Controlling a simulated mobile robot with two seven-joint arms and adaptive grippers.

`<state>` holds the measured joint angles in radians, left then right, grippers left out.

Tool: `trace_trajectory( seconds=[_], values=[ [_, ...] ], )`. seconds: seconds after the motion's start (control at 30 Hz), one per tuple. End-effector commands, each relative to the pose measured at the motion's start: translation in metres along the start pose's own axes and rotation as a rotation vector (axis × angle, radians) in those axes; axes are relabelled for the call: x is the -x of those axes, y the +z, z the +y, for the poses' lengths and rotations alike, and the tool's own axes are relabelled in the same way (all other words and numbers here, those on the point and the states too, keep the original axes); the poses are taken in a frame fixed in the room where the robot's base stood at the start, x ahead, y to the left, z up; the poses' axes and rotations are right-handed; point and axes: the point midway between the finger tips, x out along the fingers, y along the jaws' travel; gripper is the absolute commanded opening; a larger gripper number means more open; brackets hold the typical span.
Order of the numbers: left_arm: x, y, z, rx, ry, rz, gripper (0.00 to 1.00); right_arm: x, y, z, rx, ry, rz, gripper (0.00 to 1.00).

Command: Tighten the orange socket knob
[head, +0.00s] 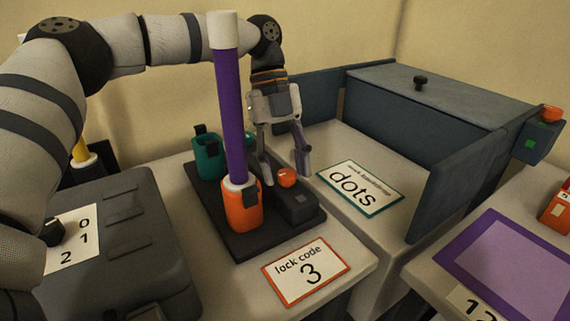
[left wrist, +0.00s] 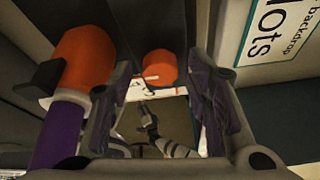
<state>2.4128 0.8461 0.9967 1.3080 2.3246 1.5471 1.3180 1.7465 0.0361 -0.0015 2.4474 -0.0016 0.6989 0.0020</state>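The orange socket (head: 243,208) stands on a dark base and holds a purple pole (head: 229,110) with white ends upright. Its knob (head: 287,177) is a small round orange piece by the dark block beside the socket. My left gripper (head: 284,168) points down at the knob, its two fingers spread on either side in the picture. In the left wrist view the knob (left wrist: 160,68) shows past the open fingers (left wrist: 158,100), with a gap to each. I see no contact. The socket (left wrist: 85,57) and pole (left wrist: 57,135) are at the left there.
A teal socket (head: 208,160) stands behind the orange one on the dark base (head: 245,248). A "lock code 3" card (head: 306,272) lies in front, a "dots" card (head: 360,194) to the right. A dark case (head: 130,245) is at left, a dark-walled box (head: 430,110) at right.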

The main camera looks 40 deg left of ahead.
Motion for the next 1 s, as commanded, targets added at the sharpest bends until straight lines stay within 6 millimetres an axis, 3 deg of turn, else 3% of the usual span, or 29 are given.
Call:
trace_trajectory(
  seconds=[0.03, 0.17, 0.33, 0.63, 0.97, 1.0],
  values=[
    [0.0, 0.0, 0.0, 0.0, 0.0, 0.0, 0.29, 0.0, 0.0, 0.0, 0.0, 0.0, 0.0, 0.4],
    [0.0, 0.0, 0.0, 0.0, 0.0, 0.0, 0.0, 0.0, 0.0, 0.0, 0.0, 0.0, 0.0, 0.4],
    [0.002, -0.001, -0.001, -0.025, 0.011, -0.002, 0.0, 0.003, -0.001, 0.0, 0.0, 0.0, 0.008, 0.4],
    [0.001, -0.001, -0.003, -0.343, 0.142, 0.012, 0.0, 0.017, -0.008, -0.001, -0.001, -0.002, 0.043, 0.4],
    [0.0, 0.0, -0.003, -0.373, 0.155, 0.017, 0.0, 0.016, -0.007, -0.001, -0.001, -0.002, 0.041, 0.4],
    [0.0, 0.0, -0.003, -0.373, 0.155, 0.017, 0.37, 0.016, -0.007, -0.001, -0.001, -0.002, 0.041, 0.4]
  ],
)
